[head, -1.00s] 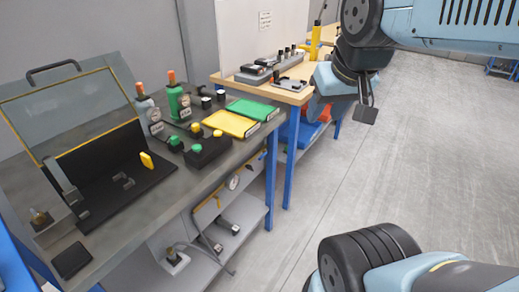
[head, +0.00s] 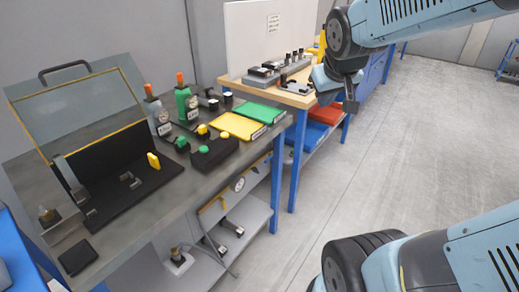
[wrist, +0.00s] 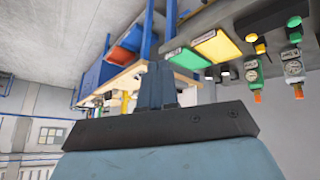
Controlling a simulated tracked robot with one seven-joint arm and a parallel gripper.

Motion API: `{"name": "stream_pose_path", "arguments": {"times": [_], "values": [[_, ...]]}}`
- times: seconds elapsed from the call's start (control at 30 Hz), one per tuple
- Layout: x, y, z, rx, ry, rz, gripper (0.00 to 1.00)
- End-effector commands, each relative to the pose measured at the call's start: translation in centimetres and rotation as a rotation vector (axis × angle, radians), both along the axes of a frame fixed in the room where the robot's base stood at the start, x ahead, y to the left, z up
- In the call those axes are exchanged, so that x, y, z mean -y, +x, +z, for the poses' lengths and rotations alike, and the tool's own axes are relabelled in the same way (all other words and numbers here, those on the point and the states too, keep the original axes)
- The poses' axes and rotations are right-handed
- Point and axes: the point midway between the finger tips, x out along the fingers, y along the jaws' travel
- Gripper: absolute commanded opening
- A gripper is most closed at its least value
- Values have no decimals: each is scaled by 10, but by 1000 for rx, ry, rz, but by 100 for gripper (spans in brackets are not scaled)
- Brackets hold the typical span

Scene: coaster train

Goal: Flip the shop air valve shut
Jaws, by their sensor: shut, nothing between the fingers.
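Under the front edge of the grey workbench (head: 205,165), a round white gauge (head: 239,184) shows with a slanted yellow handle (head: 214,201) to its left. This looks like the shop air valve, but it is small and partly shaded, so its exact position is hard to tell. My gripper (head: 351,105) hangs in the air in front of the wooden-topped table, well to the upper right of the gauge and apart from everything. In the wrist view, my gripper (wrist: 158,85) has its fingers together with nothing between them. The valve cannot be made out in that view.
The lower shelf (head: 250,213) holds metal fittings and a hose (head: 215,262). Blue legs (head: 278,180) stand right of the gauge. On the bench are a black open case (head: 120,185), green and orange-capped bottles (head: 187,103), and yellow and green trays (head: 235,125).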

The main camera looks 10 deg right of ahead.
Motion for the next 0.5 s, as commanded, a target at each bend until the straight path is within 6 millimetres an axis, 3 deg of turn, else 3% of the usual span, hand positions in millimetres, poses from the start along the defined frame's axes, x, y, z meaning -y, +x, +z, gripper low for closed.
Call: {"name": "stream_pose_path", "arguments": {"times": [0.5], "values": [[29,110,-49,96,-135,134,0]]}}
